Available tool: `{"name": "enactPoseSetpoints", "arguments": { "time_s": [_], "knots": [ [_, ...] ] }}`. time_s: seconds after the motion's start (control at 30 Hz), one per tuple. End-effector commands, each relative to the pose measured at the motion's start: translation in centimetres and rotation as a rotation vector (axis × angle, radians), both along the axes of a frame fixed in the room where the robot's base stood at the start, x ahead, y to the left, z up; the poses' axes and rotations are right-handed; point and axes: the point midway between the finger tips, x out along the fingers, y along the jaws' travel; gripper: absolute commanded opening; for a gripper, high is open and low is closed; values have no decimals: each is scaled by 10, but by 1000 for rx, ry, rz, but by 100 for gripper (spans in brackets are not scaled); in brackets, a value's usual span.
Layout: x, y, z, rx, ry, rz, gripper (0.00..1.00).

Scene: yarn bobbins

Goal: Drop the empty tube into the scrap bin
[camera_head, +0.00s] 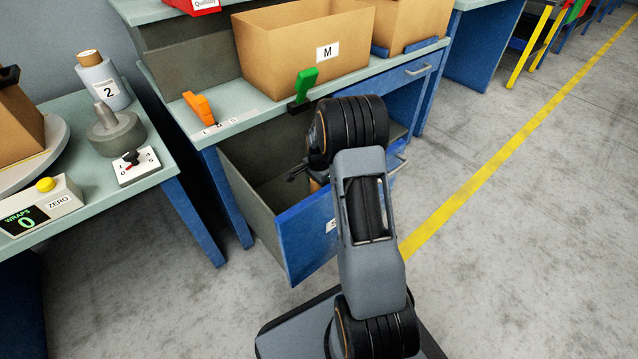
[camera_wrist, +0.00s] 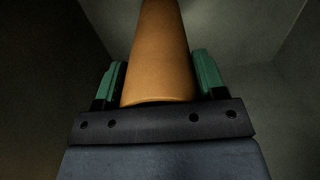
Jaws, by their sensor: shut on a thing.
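The empty tube (camera_wrist: 158,50) is a plain brown cardboard cylinder. It fills the middle of the wrist view between the two green finger pads. My gripper (camera_wrist: 162,78) is shut on it. In the head view the gripper (camera_head: 301,173) is over or inside an open blue-fronted drawer (camera_head: 305,246), mostly hidden by my arm. A little brown of the tube (camera_head: 317,184) shows beneath the wrist. The drawer front has a white label, mostly hidden, starting with what looks like S. I cannot tell for sure that this drawer is the scrap bin. Dark grey walls surround the tube in the wrist view.
A cardboard box (camera_head: 285,60) marked M stands on the bench above the drawer. An orange tool (camera_head: 198,107) and a green clamp-like part (camera_head: 304,86) sit at the bench's front edge. A side table (camera_head: 146,155) at left holds a bobbin marked 2 (camera_head: 105,82) and a wraps counter (camera_head: 38,206).

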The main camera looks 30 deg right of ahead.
Motion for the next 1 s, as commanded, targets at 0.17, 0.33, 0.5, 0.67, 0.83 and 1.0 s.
{"name": "enactPoseSetpoints", "arguments": {
  "time_s": [0.17,0.33,0.5,0.67,0.83,1.0],
  "knots": [
    [0,0,-6,0,0,0,29],
    [0,0,-6,0,0,0,69],
    [0,0,-6,0,0,0,85],
    [0,0,-6,0,0,0,90],
    [0,0,-3,0,-1,0,90],
    [1,0,19,-1,-3,0,90]
  ]
}}
